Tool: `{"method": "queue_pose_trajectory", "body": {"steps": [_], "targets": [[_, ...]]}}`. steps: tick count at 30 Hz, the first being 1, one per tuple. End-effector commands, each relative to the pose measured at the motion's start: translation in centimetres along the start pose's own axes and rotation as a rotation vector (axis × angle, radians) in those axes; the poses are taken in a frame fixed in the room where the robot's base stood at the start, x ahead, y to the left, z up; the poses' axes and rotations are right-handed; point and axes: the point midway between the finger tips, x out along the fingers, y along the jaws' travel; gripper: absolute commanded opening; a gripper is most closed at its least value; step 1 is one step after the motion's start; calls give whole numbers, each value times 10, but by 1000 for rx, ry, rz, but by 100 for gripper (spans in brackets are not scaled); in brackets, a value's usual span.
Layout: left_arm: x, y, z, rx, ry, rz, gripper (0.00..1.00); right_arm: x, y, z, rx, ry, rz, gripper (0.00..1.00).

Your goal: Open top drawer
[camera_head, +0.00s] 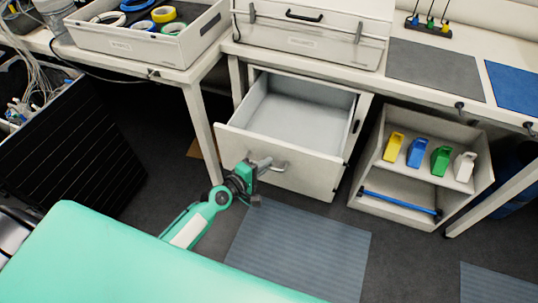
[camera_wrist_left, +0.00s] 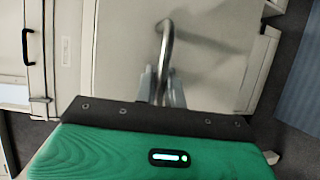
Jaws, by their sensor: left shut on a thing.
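The top drawer (camera_head: 280,158) of the cabinet under the bench stands pulled out in the head view. Its inside shows and looks empty. My left gripper (camera_head: 262,165) is at the drawer's front panel, shut on the metal bar handle (camera_head: 280,167). In the left wrist view the handle (camera_wrist_left: 167,40) runs down between the two fingers of the left gripper (camera_wrist_left: 161,85), against the pale drawer front (camera_wrist_left: 125,50). My right gripper is not in view.
A shelf unit (camera_head: 370,200) with several coloured scoops stands right of the cabinet. A table leg (camera_head: 202,135) is left of the drawer. A dark ribbed panel (camera_head: 70,150) leans at the left. A grey-blue mat (camera_head: 300,245) lies on the floor before the drawer.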

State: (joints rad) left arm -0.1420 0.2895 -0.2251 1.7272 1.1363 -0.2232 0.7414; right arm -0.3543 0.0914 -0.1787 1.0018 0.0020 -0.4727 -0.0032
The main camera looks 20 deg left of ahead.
Motion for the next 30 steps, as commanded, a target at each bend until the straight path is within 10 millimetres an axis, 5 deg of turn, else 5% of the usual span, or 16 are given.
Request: {"method": "queue_pose_trajectory", "body": {"steps": [15, 17, 30], "targets": [[-10, -3, 4, -1, 0, 0, 0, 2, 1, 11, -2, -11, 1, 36], [-10, -3, 4, -1, 0, 0, 19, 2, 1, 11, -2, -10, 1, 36], [-20, -4, 4, 0, 1, -1, 19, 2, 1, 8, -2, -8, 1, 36]]}}
